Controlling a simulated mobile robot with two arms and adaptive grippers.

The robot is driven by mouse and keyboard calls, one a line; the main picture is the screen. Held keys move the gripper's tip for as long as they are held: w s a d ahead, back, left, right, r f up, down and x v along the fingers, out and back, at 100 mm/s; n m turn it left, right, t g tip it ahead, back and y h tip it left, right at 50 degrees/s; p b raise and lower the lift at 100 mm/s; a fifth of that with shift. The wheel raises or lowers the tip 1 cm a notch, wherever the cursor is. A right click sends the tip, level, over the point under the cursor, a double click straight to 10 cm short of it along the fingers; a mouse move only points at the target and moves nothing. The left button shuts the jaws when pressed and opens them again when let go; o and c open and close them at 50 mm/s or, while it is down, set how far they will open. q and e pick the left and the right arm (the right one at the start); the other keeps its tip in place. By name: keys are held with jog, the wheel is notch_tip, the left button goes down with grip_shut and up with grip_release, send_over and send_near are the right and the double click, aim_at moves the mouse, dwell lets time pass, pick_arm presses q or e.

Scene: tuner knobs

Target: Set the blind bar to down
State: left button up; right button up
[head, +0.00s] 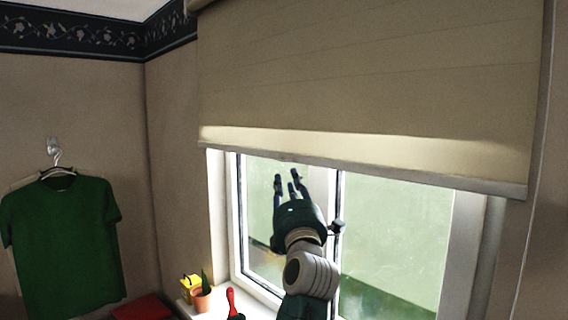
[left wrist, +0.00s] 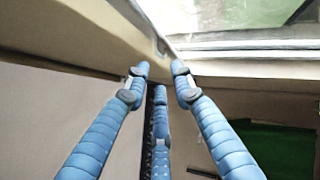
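The beige roller blind (head: 360,80) hangs over the upper part of the window. Its pale blind bar (head: 400,173) runs along the lower edge, with the window glass bare below it. My left gripper (head: 286,178) is just below the bar, left of its middle, with its fingers pointing up and spread apart. In the left wrist view, the blue fingers of my left gripper (left wrist: 159,70) are apart with nothing between them. A pale edge, probably the bar, passes just beyond the fingertips; I cannot tell whether they touch it. My right gripper is not in view.
A potted cactus (head: 201,299), a yellow object (head: 190,284) and a red-handled tool (head: 232,302) are on the windowsill at the lower left. A green shirt (head: 65,240) hangs on the left wall. The window handle (head: 337,228) is right of my left wrist.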

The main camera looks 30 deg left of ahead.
pick_arm(q)
jog(key=p+x, duration=0.2)
jog(key=x, duration=0.6)
jog(key=shift+w+a+p, duration=0.15)
jog(key=shift+w+p, duration=0.1)
jog(key=shift+p, duration=0.05)
grip_shut()
